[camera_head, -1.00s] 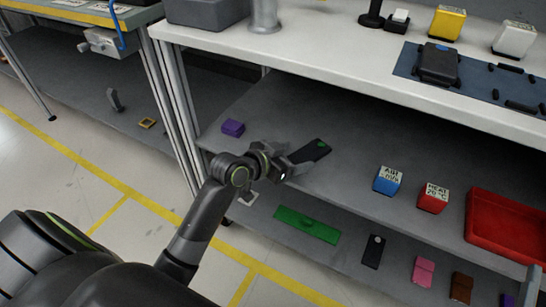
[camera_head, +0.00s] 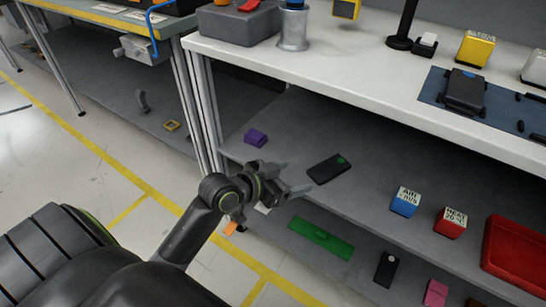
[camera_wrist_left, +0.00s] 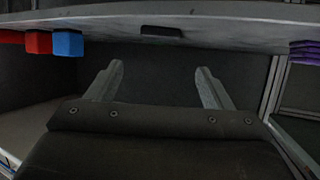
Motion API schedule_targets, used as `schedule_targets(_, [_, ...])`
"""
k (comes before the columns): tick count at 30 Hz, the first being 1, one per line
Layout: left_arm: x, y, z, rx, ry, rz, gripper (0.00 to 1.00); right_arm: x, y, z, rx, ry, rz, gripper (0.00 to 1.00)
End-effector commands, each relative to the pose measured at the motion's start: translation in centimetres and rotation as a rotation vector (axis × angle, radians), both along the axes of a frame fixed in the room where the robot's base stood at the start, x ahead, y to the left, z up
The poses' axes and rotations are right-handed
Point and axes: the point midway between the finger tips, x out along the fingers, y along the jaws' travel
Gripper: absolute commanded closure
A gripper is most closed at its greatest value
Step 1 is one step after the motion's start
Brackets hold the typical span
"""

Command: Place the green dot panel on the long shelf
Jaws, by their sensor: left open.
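The dark panel with the green dot (camera_head: 327,169) lies flat on the grey shelf (camera_head: 365,182) under the white worktop. It also shows in the left wrist view (camera_wrist_left: 162,31), where the scene appears upside down. My left gripper (camera_head: 298,177) is open and empty, just left of the panel and apart from it. Its two spread fingers (camera_wrist_left: 158,86) show in the left wrist view with nothing between them. My right gripper is not in view.
A purple block (camera_head: 256,138) is left on the same shelf. A blue block (camera_head: 404,202), a red block (camera_head: 451,222) and a red tray (camera_head: 512,250) are to the right. A lower level holds a green plate (camera_head: 321,237) and small panels. Shelf around the panel is clear.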

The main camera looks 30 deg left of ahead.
Motion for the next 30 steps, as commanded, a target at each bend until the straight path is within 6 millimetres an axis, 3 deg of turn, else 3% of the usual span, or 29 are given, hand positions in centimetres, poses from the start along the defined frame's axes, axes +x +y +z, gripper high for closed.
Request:
schedule_targets(6, [-6.2, 1.7, -2.3, -0.040, 0.008, 0.202, 0.26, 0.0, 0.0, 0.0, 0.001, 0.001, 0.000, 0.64])
schedule_targets(12, [-11.6, 3.8, -2.4, -0.042, -0.011, 0.387, 0.26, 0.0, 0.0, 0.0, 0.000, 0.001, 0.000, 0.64])
schedule_targets(15, [-13.2, 4.5, -2.1, -0.036, -0.019, 0.441, 0.26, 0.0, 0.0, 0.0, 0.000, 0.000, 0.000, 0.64])
schedule_targets(19, [-14.0, 4.9, -1.9, -0.030, -0.025, 0.468, 0.26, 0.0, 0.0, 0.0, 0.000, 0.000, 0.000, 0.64])
schedule_targets(30, [-14.0, 4.9, -1.9, -0.030, -0.026, 0.468, 0.26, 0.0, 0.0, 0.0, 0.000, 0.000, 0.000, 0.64])
